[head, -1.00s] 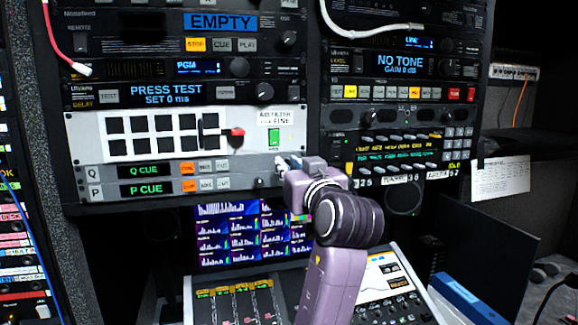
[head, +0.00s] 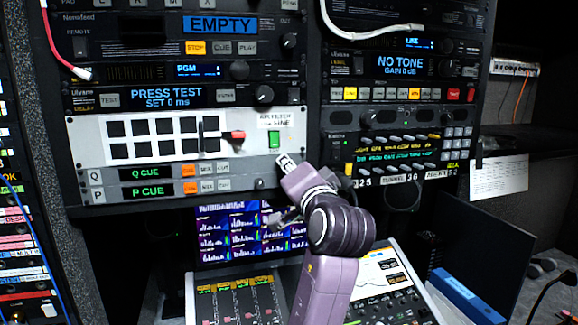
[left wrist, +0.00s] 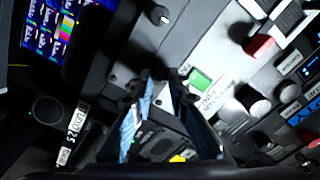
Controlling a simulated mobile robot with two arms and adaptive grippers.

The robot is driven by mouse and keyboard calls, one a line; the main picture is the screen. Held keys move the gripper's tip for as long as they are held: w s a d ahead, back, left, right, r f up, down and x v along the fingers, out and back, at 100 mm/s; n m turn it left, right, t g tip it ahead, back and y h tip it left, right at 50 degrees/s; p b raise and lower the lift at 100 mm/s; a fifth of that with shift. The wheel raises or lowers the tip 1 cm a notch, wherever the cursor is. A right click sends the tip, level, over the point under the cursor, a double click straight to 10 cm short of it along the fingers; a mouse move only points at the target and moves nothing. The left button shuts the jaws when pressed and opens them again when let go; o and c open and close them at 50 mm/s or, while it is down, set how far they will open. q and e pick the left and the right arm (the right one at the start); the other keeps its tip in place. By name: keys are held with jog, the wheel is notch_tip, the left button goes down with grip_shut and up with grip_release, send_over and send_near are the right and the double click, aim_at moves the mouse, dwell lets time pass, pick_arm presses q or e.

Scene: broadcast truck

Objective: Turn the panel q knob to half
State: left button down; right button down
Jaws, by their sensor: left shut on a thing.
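The Q panel (head: 205,169), labelled Q CUE, is a grey strip under the white button panel. My left gripper (head: 285,162) is at the right end of this strip, its body tilted diagonally. In the left wrist view, its two fingers (left wrist: 160,80) stand a small gap apart against the grey panel, shut on the Q knob. The fingers hide the knob, so I cannot see its pointer or angle. The similar P knob (head: 259,184) is free on the P panel (head: 205,188) below; it also shows in the left wrist view (left wrist: 160,16). My right gripper is not in view.
A green switch (head: 274,140) is just above my gripper, and a red lever (head: 234,135) is left of it. A keypad unit (head: 400,150) is close on the right. A monitor (head: 240,232) and a fader console (head: 240,300) lie below.

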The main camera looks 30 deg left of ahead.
pick_arm(q)
jog(key=m, duration=0.4)
jog(key=shift+f+m, duration=0.15)
jog(key=shift+m, duration=0.25)
dwell(0.4)
jog(key=c, duration=1.8)
grip_release()
jog(key=shift+c, duration=0.2)
jog(key=v, duration=1.2)
jog(key=shift+s, duration=0.1)
